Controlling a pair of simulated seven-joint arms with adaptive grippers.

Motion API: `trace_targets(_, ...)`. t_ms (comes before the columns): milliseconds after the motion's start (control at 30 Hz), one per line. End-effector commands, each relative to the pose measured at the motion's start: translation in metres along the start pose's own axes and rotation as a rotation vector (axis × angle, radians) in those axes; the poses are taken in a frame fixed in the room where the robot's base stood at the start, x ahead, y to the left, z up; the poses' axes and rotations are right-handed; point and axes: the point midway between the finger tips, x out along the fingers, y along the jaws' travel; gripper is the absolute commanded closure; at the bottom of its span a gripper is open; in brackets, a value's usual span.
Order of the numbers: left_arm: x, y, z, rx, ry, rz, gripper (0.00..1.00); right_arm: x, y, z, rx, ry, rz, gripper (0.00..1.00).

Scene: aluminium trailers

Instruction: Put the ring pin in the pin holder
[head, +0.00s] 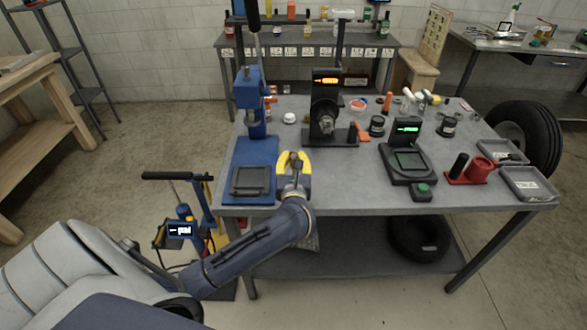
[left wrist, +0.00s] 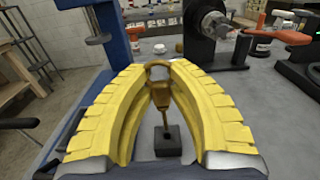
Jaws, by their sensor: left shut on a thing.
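My left gripper (head: 293,160), with yellow finger pads, is over the front edge of the grey table, just right of the blue press base. In the left wrist view its fingers (left wrist: 158,76) are closed around the brass ring pin (left wrist: 160,96). The pin's ring is at the fingertips and its thin shaft points down. A small black square block, seemingly the pin holder (left wrist: 167,146), is below the pin. The shaft's lower end lines up with the block, but I cannot tell whether it is inside. The head view does not show pin or block clearly. My right gripper is not in view.
The blue press (head: 252,105) stands close on the left. A black machine with an orange display (head: 325,90) is behind the gripper. A black scale with a green display (head: 408,160) is to the right. The tabletop between gripper and scale is mostly clear.

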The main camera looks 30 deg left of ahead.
Motion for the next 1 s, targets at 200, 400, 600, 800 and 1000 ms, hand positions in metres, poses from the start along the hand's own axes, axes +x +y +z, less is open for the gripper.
trace_targets(200, -0.001, 0.0, -0.029, 0.005, 0.003, 0.0, 1.0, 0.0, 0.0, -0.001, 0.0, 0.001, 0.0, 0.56)
trace_targets(400, 0.0, 0.0, -0.039, 0.001, 0.001, -0.001, 1.0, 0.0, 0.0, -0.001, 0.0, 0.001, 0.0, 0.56)
trace_targets(600, 0.0, 0.0, -0.039, 0.001, 0.001, -0.001, 1.0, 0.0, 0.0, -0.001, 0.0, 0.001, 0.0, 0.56)
trace_targets(800, 0.0, 0.0, -0.042, 0.002, 0.001, -0.001, 1.0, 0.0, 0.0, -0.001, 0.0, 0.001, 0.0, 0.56)
trace_targets(1000, 0.0, 0.0, -0.042, 0.002, 0.001, -0.001, 0.62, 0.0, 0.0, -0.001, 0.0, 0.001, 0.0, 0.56)
